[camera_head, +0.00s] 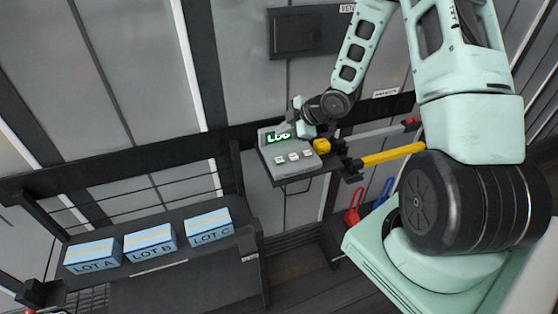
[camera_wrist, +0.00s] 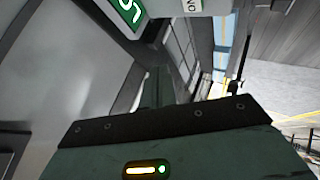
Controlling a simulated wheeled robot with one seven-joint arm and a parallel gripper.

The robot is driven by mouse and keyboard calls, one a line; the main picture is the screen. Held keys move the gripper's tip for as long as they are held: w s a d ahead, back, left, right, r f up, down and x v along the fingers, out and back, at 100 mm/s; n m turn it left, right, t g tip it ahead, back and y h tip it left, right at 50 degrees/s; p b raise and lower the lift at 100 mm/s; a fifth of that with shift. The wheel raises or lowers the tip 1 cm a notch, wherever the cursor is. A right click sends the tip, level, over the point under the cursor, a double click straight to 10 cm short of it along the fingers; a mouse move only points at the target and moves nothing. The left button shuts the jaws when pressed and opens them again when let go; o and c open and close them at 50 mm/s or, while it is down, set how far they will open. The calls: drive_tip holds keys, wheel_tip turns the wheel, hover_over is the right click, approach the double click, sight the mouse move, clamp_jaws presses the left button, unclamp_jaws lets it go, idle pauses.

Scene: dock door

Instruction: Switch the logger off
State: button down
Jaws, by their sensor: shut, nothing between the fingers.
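The logger (camera_head: 287,171) is a grey box on a dark shelf against the wall. Its green display (camera_head: 278,137) is lit and reads LOG, partly covered by my gripper. Two pale buttons (camera_head: 287,158) sit on its sloped face; their labels are too small to read here. My gripper (camera_head: 300,129) is shut and empty at the upper right of the logger, close to the display; I cannot tell whether it touches. In the wrist view part of the green display (camera_wrist: 128,10) shows at the top, beside a pale piece with dark lettering (camera_wrist: 193,6). The fingertips are not clear there.
A yellow bar (camera_head: 392,155) and a grey rail lie further right. Boxes LOT A (camera_head: 93,256), LOT B (camera_head: 150,244) and LOT C (camera_head: 209,227) stand on the lower left bench. A dark wall panel (camera_head: 300,31) hangs above.

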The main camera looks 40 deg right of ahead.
sight(283, 160)
wheel_tip(283, 160, down, 8)
drive_tip(key=b, duration=0.6)
drive_tip(key=shift+f+b, duration=0.2)
drive_tip(key=shift+b, duration=0.1)
idle(1.5)
drive_tip(key=shift+f+b, duration=0.4)
drive_tip(key=shift+f+b, duration=0.5)
idle(0.7)
drive_tip(key=shift+r, duration=0.1)
drive_tip(key=shift+r+p, duration=0.75)
drive_tip(key=shift+r, duration=0.1)
wheel_tip(283, 160, up, 5)
drive_tip(key=p, duration=0.4)
drive_tip(key=shift+r, duration=0.1)
